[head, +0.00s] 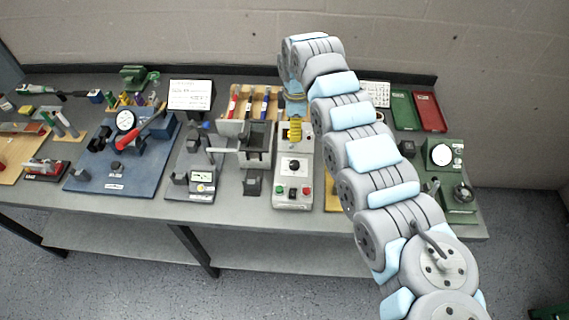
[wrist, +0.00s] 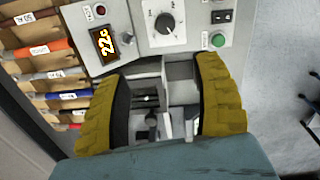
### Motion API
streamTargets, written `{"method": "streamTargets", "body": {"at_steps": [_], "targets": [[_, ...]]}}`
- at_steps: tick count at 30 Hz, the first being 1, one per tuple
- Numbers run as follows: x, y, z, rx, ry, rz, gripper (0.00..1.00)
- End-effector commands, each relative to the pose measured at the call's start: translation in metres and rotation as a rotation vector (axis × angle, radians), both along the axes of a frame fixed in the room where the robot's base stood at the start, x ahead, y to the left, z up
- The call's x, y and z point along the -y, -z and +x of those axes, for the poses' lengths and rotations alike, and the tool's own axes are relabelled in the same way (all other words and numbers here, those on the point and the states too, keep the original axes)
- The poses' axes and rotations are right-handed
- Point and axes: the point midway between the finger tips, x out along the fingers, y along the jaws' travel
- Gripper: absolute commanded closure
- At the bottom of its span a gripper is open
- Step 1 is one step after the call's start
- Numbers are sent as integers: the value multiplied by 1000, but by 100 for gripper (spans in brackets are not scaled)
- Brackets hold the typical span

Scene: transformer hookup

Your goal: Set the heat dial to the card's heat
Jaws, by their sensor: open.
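A grey control panel (head: 284,200) stands near the middle of the bench, with a black heat dial (head: 294,165) on its face. In the wrist view the dial (wrist: 165,23) sits on a pale scale plate, beside an orange-lit display (wrist: 106,45) that seems to read 22 with a C-like mark. My gripper (head: 295,138) is over the rear of the panel. Its yellow fingers (wrist: 160,70) are spread apart with nothing held, and the dial shows beyond their tips. A white card (head: 190,95) stands at the back of the bench; its writing is too small to read.
A green button (wrist: 218,40), a red button (wrist: 100,11) and a black switch (wrist: 221,16) flank the dial. A grey fixture (head: 252,140) stands close left of the panel. A rack of coloured-handled tools (head: 250,98) is behind. Green and red trays (head: 403,111) lie right.

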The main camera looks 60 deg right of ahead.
Motion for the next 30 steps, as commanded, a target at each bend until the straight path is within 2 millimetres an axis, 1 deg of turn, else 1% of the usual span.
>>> {"method": "streamTargets", "body": {"at_steps": [1,3,5,8,20,27,30], "targets": [[0,-3,-8,-15,-2,9,33],[-1,-3,-13,-27,-5,17,33],[-2,0,-14,-30,-6,20,33],[-2,10,-13,-29,-6,21,33],[-3,77,-11,-27,-6,20,33],[-4,122,-12,-28,-5,23,33],[-3,137,-11,-25,-6,18,33]]}}
